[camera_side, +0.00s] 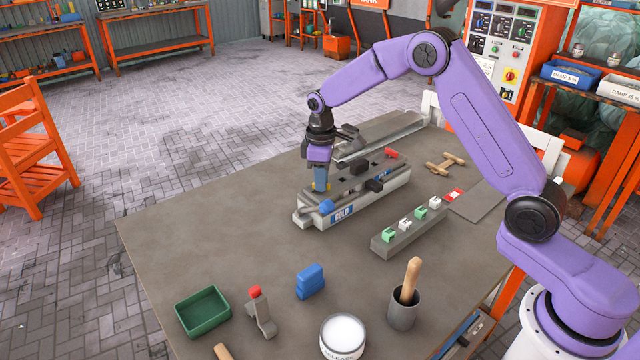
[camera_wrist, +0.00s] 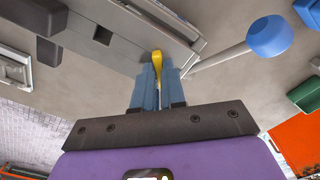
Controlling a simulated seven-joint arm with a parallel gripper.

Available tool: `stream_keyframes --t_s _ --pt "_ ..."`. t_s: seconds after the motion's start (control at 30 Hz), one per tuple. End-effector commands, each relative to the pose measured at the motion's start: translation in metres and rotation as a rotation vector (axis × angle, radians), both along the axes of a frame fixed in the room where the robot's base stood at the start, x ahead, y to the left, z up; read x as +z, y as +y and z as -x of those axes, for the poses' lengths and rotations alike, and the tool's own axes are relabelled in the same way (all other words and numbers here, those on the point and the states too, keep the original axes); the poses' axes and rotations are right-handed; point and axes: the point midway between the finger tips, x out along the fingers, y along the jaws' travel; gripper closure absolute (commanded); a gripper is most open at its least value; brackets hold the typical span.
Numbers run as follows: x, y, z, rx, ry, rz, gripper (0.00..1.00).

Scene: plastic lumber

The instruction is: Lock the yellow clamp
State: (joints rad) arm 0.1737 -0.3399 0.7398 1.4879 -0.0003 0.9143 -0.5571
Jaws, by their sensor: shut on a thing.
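The yellow clamp (camera_wrist: 158,58) shows in the wrist view as a small yellow handle between the fingertips of my gripper (camera_wrist: 161,75). In the side view, my gripper (camera_side: 321,178) points down at the near-left end of the grey fixture labelled COLD (camera_side: 372,204). A little yellow of the clamp (camera_side: 321,188) shows there among the blue fingers. My gripper is shut on the clamp handle. The fingers hide most of the clamp, so whether it is locked I cannot tell.
A blue ball knob (camera_side: 327,206) on a rod sits close beside my fingers. A grey rack (camera_side: 408,232) with green and white pieces stands in front. The table's left part is clear.

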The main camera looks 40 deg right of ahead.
Motion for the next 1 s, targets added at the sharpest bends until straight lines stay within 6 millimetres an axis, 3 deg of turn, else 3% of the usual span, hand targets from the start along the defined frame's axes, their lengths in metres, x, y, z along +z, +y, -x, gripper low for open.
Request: stream_keyframes --t_s 0.27,0.67,1.0 --pt "0.0009 0.0005 -0.0004 -0.018 -0.002 -0.001 1.0" --pt "0.0011 0.0004 -0.0006 -0.399 -0.003 -0.001 1.0" --pt "0.0011 0.0004 -0.0007 -0.427 -0.003 -0.001 1.0"
